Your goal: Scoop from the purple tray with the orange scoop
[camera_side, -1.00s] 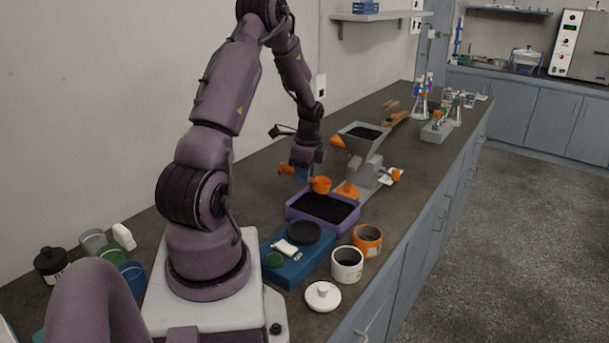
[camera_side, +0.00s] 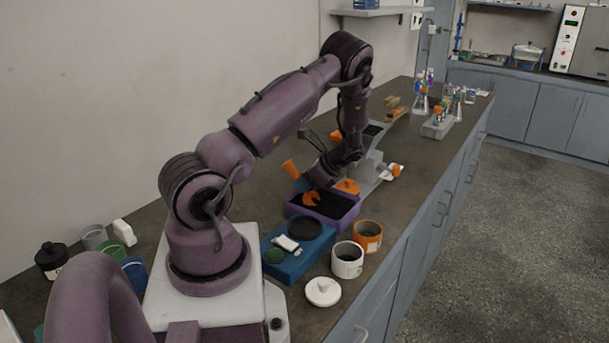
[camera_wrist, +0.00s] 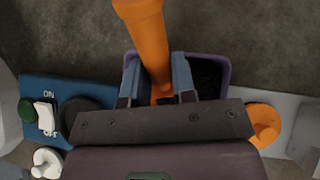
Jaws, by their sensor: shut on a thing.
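The purple tray (camera_side: 337,221) holds dark granular material (camera_side: 335,203) and stands on the bench beside the blue balance. The orange scoop (camera_side: 311,199) has its bowl end down at the dark material in the tray; how deep it sits I cannot tell. Its handle (camera_side: 290,169) tilts up to the left. My gripper (camera_side: 303,184) is shut on the scoop's handle, above the tray's left side. In the wrist view the blue fingers (camera_wrist: 157,85) grip the orange handle (camera_wrist: 147,35), with the purple tray (camera_wrist: 228,70) behind them; the scoop's bowl is hidden there.
A blue device (camera_side: 287,264) with a dark round plate and switch stands in front of the tray. A white jar (camera_side: 347,262), an orange jar (camera_side: 368,238) and a white lid (camera_side: 323,292) stand to its right. A grey apparatus (camera_side: 368,168) stands close behind the tray.

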